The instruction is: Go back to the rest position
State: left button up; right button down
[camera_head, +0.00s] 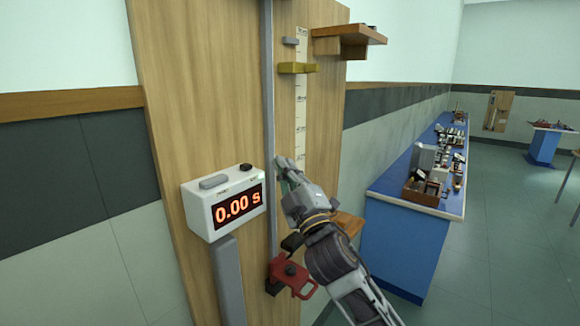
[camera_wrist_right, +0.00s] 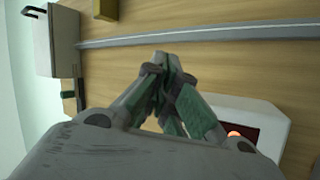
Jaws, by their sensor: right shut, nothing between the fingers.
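My right gripper (camera_head: 284,166) is raised in front of the wooden board (camera_head: 195,100), close to the grey vertical rail and the white scale. In the right wrist view its fingertips (camera_wrist_right: 165,60) meet, with nothing between them. Its arm comes in from the lower right of the head view. I cannot tell whether the fingers touch the board. My left gripper is not in view. A white timer box (camera_head: 206,205) stands just left of the right gripper and reads 0.00 s.
A red clamp (camera_head: 290,277) sits low on the rail, beside my arm. A yellow slider (camera_head: 297,68) and a wooden shelf (camera_head: 347,40) are higher up. A blue bench (camera_head: 405,245) with several instruments runs along the wall at right. Open floor (camera_head: 500,260) lies beyond it.

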jog(key=s+d+f+m+g+h, duration=0.1)
jog(key=d+f+m+g+h, duration=0.3)
jog(key=f, duration=0.6)
jog(key=s+d+f+m+g+h, duration=0.15)
jog(key=d+f+m, duration=0.35)
jog(key=f, duration=0.5)
jog(key=s+d+f+m+g+h, duration=0.2)
jog(key=d+f+h, duration=0.3)
jog(key=f, duration=0.5)
jog(key=s+d+f+m+g, duration=0.2)
jog(key=s+d+f+g, duration=0.3)
jog(key=s+f, duration=0.55)
jog(key=s+d+f+m+g, duration=0.35)
jog(key=s+f+g, duration=0.35)
jog(key=s, duration=0.6)
notch_tip(320, 180, down, 33)
jog(key=s+n, duration=0.1)
jog(key=s, duration=0.2)
jog(key=s+d+f, duration=0.2)
jog(key=s+f, duration=0.8)
jog(key=s, duration=0.1)
jog(key=s+d+f+g, duration=0.1)
jog(key=s+d+f, duration=0.1)
jog(key=s+f, duration=0.9)
jog(key=shift+s+d, duration=0.25)
jog(key=shift+d, duration=0.15)
